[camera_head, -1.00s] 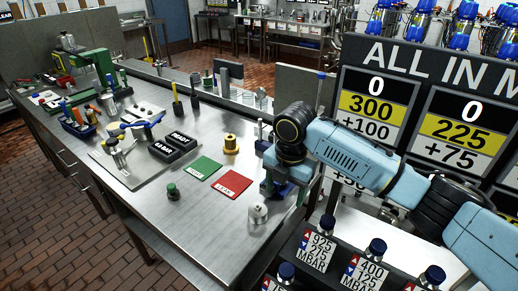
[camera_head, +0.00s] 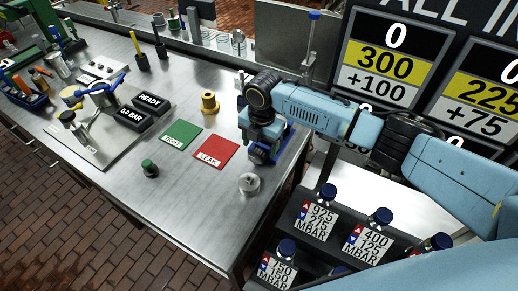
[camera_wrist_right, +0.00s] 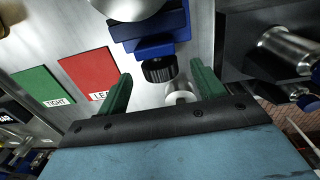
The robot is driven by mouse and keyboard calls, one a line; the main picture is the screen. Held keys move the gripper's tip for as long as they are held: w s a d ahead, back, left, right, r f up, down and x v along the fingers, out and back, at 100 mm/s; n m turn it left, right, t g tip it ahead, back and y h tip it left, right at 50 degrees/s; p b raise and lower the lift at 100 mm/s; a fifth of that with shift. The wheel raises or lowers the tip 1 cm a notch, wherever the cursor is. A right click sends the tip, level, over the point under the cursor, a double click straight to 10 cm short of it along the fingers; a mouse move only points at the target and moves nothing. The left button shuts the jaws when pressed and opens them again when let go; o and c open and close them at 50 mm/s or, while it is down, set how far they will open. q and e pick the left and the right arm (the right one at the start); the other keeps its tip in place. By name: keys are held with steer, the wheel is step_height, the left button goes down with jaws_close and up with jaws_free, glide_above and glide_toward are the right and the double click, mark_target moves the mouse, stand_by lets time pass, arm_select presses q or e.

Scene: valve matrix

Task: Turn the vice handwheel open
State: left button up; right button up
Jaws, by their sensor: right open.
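The blue vice (camera_head: 265,151) stands near the right edge of the steel bench, partly hidden behind my right arm. In the right wrist view the vice's blue body (camera_wrist_right: 158,30) carries a black knurled handwheel (camera_wrist_right: 159,69). My right gripper (camera_wrist_right: 160,85) is open, with one green finger on each side of the handwheel. Gaps show between the fingers and the wheel, and I see no contact. In the head view my right wrist is above the vice and the fingertips are hidden. My left gripper is not in view.
A silver cylinder (camera_head: 249,183) stands on the bench near the vice. Green (camera_head: 177,135) and red (camera_head: 215,150) cards, a brass part (camera_head: 209,102) and a green-topped knob (camera_head: 149,168) are to the left. A rack of blue-capped canisters (camera_head: 321,212) stands right of the bench.

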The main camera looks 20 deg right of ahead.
steer(key=shift+w+f, duration=0.1)
steer(key=shift+f, duration=1.35)
steer(key=shift+a, duration=0.1)
steer(key=c, duration=1)
